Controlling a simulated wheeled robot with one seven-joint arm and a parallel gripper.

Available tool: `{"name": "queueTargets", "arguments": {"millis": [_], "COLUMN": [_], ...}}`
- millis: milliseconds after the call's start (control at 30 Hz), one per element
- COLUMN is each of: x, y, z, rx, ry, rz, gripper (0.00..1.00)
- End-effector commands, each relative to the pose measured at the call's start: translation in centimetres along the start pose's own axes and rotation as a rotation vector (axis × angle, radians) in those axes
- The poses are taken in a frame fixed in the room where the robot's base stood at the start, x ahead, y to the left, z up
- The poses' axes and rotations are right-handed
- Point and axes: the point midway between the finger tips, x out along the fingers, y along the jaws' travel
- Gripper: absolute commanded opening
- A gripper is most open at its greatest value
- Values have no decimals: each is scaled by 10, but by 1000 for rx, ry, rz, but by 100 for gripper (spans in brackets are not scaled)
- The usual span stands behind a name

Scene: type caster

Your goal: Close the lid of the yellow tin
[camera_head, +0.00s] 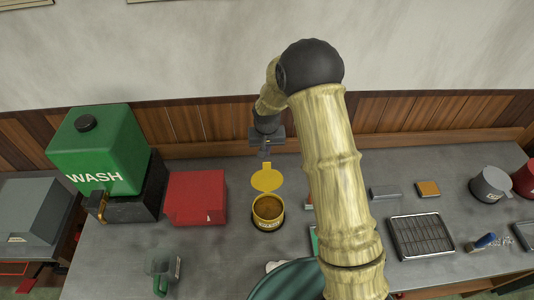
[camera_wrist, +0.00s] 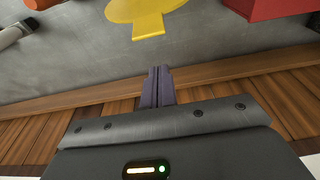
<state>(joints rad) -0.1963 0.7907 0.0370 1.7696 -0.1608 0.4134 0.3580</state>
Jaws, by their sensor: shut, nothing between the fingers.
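The yellow tin (camera_head: 268,213) stands upright on the grey counter, with brown contents showing inside. Its yellow lid (camera_head: 267,179) is open, raised at the back of the rim. In the wrist view the lid (camera_wrist: 140,12) shows at the top with its tab toward my gripper, and the tin's body is out of frame. My gripper (camera_head: 265,153) is behind the lid, on the wall side, apart from it. Its fingers (camera_wrist: 159,75) are together and empty in the wrist view. The fingertips are small in the head view.
A red box (camera_head: 196,197) stands left of the tin, and a green WASH container (camera_head: 98,150) further left. A black rack (camera_head: 420,237) lies to the right. The wooden wall panelling (camera_head: 190,128) is close behind my gripper. Counter between red box and tin is narrow but clear.

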Motion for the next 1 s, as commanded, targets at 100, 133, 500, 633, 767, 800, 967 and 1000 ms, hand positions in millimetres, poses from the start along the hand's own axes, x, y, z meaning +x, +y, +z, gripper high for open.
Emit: {"name": "queueTargets", "arguments": {"millis": [100,133,500,633,767,800,967,1000], "x": [-12,-13,-15,-14,-14,-14,-13,-12], "y": [0,0,0,0,0,0,0,0], "z": [16,20,38,38,37,37,34,33], "rx": [-1,-1,0,0,0,0,-1,1], "ry": [-2,-3,1,1,2,4,20,26], "rz": [0,0,0,0,0,0,0,0], "gripper": [0,0,0,0,0,0,0,0]}}
